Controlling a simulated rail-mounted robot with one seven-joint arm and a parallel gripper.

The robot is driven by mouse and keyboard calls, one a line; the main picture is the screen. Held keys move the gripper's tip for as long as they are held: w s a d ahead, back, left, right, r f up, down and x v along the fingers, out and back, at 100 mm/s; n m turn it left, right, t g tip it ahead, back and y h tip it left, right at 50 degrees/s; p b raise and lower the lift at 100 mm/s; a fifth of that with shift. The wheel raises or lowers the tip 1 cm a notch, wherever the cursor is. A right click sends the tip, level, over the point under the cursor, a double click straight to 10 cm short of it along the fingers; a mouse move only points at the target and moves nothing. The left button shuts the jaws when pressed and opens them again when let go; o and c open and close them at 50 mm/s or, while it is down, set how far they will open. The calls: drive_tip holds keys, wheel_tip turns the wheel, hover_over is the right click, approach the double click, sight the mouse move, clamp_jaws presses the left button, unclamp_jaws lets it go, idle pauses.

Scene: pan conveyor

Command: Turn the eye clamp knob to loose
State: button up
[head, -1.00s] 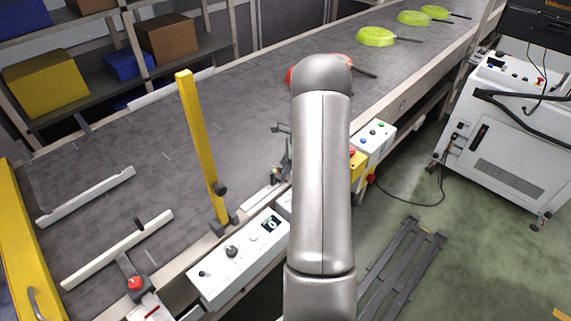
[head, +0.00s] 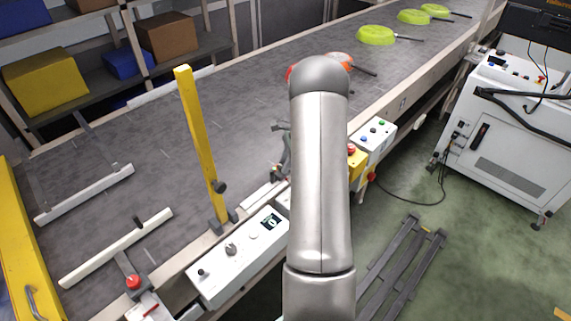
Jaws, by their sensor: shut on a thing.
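My arm (head: 320,180) stands in the middle of the head view and covers part of the conveyor's near edge. My gripper is hidden behind it, so its hold cannot be seen. Grey bracket-like parts (head: 284,155) show just left of the arm at the belt's near edge; I cannot tell whether they belong to the eye clamp. I cannot make out the eye clamp knob there. A dark knob (head: 219,187) sits low on the upright yellow post (head: 197,135), left of the arm and apart from it.
The conveyor belt (head: 130,175) carries several green pans (head: 376,36) at the far end and a red-orange pan (head: 338,59) partly behind my arm. A white control box (head: 240,258) and a button box (head: 373,132) line the near edge. A white cabinet (head: 500,135) stands right.

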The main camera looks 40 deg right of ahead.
drive_tip(key=n, duration=0.2)
drive_tip(key=n+g+b, duration=0.1)
drive_tip(key=shift+w+f+n, duration=0.1)
drive_tip(key=shift+w+n, duration=0.1)
drive_tip(key=shift+n, duration=0.2)
drive_tip(key=n+g+b, duration=0.1)
drive_tip(key=n, duration=0.2)
drive_tip(key=shift+w+n+g, duration=0.15)
drive_tip(key=shift+n+g, duration=0.15)
drive_tip(key=shift+g, duration=0.1)
drive_tip(key=n, duration=0.2)
drive_tip(key=n+g+b, duration=0.1)
drive_tip(key=n, duration=0.1)
drive_tip(key=shift+w+g, duration=0.2)
drive_tip(key=shift+g, duration=0.1)
drive_tip(key=shift+a+n+g+h, duration=0.1)
drive_tip(key=shift+n+g+h, duration=0.4)
drive_tip(key=shift+n, duration=1.2)
drive_tip(key=o, duration=1)
drive_tip(key=shift+w+r, duration=0.1)
drive_tip(key=shift+r, duration=0.1)
